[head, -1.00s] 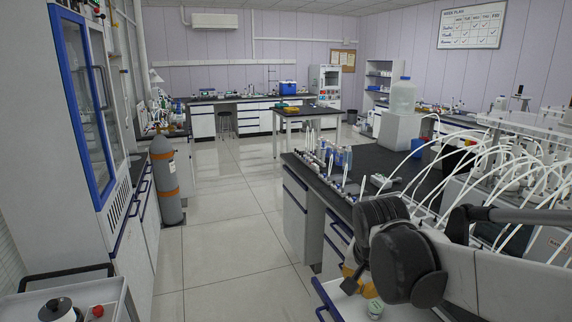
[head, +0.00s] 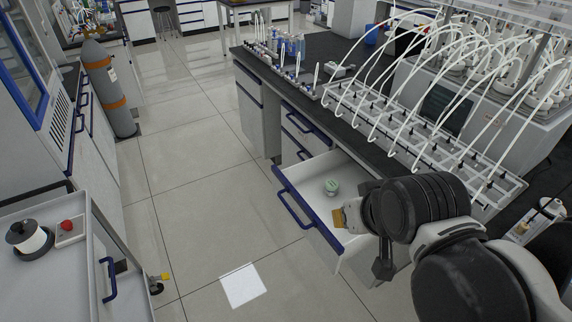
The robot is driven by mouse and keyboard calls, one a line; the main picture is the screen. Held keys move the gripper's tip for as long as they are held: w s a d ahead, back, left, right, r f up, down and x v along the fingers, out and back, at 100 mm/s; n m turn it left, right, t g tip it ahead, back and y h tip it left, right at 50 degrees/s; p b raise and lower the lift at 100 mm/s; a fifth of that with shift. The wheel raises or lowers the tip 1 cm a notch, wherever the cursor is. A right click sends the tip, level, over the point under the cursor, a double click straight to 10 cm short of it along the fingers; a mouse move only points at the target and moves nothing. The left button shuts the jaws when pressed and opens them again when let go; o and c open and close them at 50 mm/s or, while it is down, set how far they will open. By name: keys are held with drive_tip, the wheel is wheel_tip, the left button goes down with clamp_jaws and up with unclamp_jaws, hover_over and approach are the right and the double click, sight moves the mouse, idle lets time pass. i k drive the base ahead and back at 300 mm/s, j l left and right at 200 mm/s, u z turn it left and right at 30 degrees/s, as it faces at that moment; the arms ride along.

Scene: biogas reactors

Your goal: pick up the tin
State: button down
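A small round tin (head: 331,187) with a pale green top sits on the floor of an open white drawer (head: 309,204) under the dark bench. My gripper (head: 342,218) is at the drawer's right side, nearer the camera than the tin and apart from it in the picture. Its yellow-orange tip points left. The dark wrist and arm hide most of the gripper and the drawer's right part, so I cannot tell how far the fingers are apart.
The drawer's blue handle (head: 293,210) faces the aisle. Tubing and a white rack (head: 425,135) cover the bench above. A trolley (head: 60,275) stands at lower left and a gas cylinder (head: 107,88) at upper left. The floor between is clear, with a white square on it.

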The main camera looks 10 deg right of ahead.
sight(331, 186)
drive_tip(key=i+j+u, duration=0.15)
drive_tip(key=i+u, duration=0.5)
drive_tip(key=u, duration=0.25)
drive_tip(key=i+u, duration=0.45)
drive_tip(key=i+l+u, duration=0.2)
drive_tip(key=u, duration=0.25)
drive_tip(key=i+l+u, duration=0.3)
drive_tip(key=u, duration=0.15)
drive_tip(key=i+l+u, duration=0.2)
drive_tip(key=l+u, duration=0.25)
drive_tip(key=i+l+u, duration=0.15)
drive_tip(key=l+u, duration=0.3)
drive_tip(key=i, duration=0.4)
drive_tip(key=z, duration=5.9)
